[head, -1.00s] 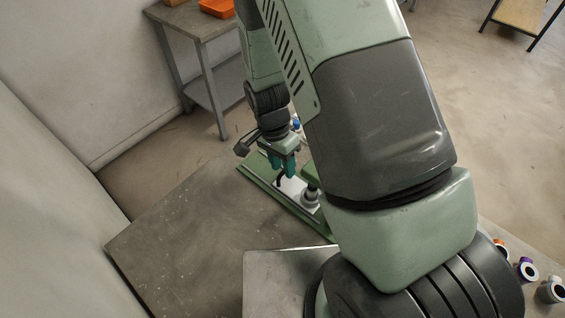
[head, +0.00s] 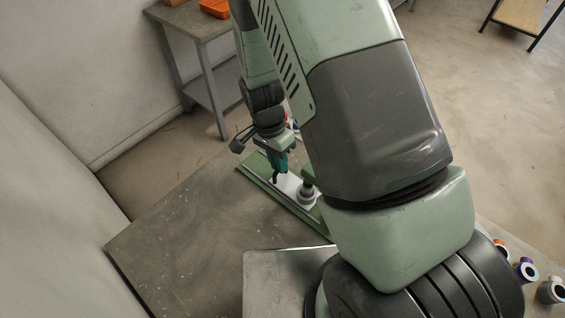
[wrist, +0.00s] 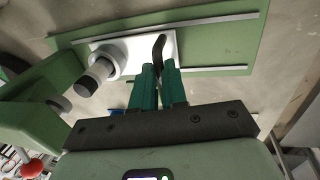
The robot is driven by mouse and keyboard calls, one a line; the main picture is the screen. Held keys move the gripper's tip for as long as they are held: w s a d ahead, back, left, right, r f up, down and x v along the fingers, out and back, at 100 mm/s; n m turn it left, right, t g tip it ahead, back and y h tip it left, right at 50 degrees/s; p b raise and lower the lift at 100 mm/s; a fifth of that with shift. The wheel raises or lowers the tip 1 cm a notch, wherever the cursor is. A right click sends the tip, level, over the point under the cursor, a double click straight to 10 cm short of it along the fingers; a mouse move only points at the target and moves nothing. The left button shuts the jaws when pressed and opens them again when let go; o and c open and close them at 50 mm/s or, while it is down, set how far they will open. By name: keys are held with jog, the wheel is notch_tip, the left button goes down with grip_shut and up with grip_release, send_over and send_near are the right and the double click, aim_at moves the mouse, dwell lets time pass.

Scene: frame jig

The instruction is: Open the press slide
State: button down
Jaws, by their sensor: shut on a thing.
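The press slide (head: 285,184) is a white plate with a black upright handle (wrist: 159,47); the plate also shows in the wrist view (wrist: 136,48). It lies between the rails of a green base (wrist: 215,47). A grey ring-shaped part (head: 306,192) with a dark-ended pin stands on the plate, beside the green press body (wrist: 45,110). My gripper (head: 277,171) points down at the handle. In the wrist view its teal fingers (wrist: 160,72) are shut on the handle, which sticks out past the fingertips.
The grey table is clear left of the base (head: 190,225). A metal plate (head: 275,275) lies near my arm. Several coloured-ring cylinders (head: 527,271) stand at the right edge. A red knob (wrist: 32,168) shows by the press. My arm hides part of the press.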

jog(key=w+a, duration=0.6)
jog(key=shift+w+a, duration=0.3)
jog(key=c, duration=1.2)
grip_release()
jog(key=shift+o, duration=0.2)
notch_tip(320, 180, up, 11)
jog(key=w+a, duration=0.1)
jog(key=shift+w+a+f, duration=0.15)
jog(key=shift+w+a, duration=0.05)
